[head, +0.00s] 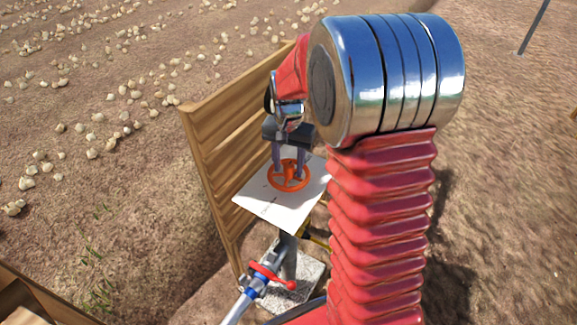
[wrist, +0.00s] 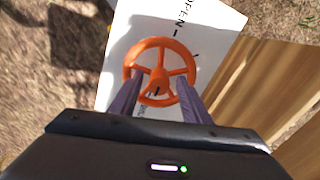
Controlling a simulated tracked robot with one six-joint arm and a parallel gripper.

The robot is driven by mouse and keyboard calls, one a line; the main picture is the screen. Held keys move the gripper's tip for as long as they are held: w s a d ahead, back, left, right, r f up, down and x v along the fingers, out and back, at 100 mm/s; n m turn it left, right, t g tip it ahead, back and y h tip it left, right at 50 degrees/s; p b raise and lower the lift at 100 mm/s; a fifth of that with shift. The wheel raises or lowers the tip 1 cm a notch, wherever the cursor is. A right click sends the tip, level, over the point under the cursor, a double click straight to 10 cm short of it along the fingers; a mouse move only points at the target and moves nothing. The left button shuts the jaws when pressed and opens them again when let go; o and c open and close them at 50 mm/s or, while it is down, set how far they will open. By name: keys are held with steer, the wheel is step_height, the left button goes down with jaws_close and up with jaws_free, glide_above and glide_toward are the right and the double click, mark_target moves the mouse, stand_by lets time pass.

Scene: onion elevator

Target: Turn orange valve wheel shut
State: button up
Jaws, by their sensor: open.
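The orange valve wheel (head: 289,177) lies over a white plate (head: 262,200) on a post in the head view. In the wrist view the wheel (wrist: 161,76) shows its rim, spokes and hub, with a small dark mark on the lower spoke. The white plate (wrist: 216,22) carries the word OPEN and black tick marks; other lettering is partly hidden. My gripper (head: 290,166) points down at the wheel with its fingers apart and nothing held. In the wrist view my gripper (wrist: 159,86) has one finger at each side of the wheel's lower half. Contact cannot be told.
A wooden slatted panel (head: 218,150) stands close behind and left of the wheel. Below the plate are a red lever handle (head: 272,277) on a blue and silver pipe and a concrete block (head: 303,279). Scattered onions (head: 92,153) lie on the soil beyond.

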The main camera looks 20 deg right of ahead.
mark_target(288, 163)
step_height(288, 163, up, 13)
stand_by(0.5)
steer(key=shift+w+f, duration=0.1)
stand_by(0.3)
steer(key=s+a+r+n+t, duration=0.1)
steer(key=s+a+n, duration=0.3)
steer(key=s, duration=0.7)
steer(key=s+a+r+n+t, duration=0.2)
steer(key=s+a+n+t, duration=0.2)
steer(key=s, duration=0.7)
steer(key=shift+s+a+t, duration=0.25)
steer(key=shift+a+t, duration=0.05)
steer(key=shift+a, duration=0.8)
